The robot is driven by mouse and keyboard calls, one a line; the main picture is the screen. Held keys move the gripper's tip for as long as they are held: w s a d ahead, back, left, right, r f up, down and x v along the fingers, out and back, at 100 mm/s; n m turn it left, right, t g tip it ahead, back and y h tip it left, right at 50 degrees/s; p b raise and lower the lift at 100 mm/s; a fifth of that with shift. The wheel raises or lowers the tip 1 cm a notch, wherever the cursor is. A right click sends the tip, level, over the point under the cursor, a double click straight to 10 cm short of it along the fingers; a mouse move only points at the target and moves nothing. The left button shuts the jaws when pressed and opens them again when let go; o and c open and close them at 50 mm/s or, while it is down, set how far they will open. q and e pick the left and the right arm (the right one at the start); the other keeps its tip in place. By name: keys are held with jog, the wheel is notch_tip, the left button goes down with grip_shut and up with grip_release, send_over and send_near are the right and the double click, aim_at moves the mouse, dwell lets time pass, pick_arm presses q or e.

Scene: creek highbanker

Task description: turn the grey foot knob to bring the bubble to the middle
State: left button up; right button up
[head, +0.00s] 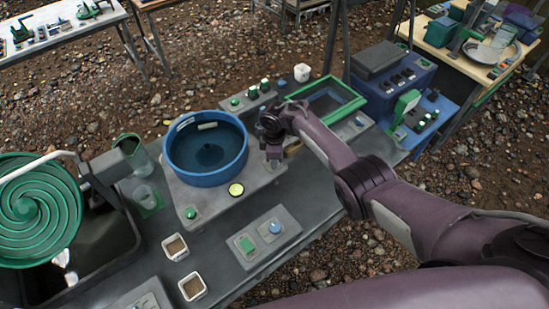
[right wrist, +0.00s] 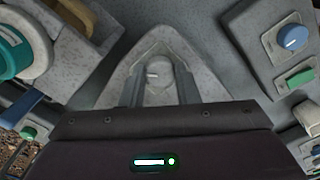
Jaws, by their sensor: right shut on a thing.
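The grey foot knob (right wrist: 158,78) sits on a pointed grey foot plate (right wrist: 150,46) in the right wrist view, between the two fingers of my right gripper (right wrist: 159,90). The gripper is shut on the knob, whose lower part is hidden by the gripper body. In the head view my right gripper (head: 273,160) reaches down at the right corner of the grey base (head: 218,202) under the blue bowl, and hides the knob. The round yellow-green bubble level (head: 236,189) lies on the base's front edge. The bubble is too small to place. My left gripper is not in view.
The blue bowl (head: 168,158) stands close left of my gripper. A green-framed tray (head: 357,103) is behind it to the right. A grey box with a green switch and blue knob (head: 268,246) is in front. A green spiral wheel (head: 60,205) stands at left.

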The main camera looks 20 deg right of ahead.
jog(key=shift+n, duration=0.3)
jog(key=o, duration=1)
jog(key=shift+c, duration=0.2)
notch_tip(320, 180, up, 8)
jog(key=shift+f+p, duration=0.1)
jog(key=shift+p, duration=0.65)
jog(key=shift+f, duration=0.1)
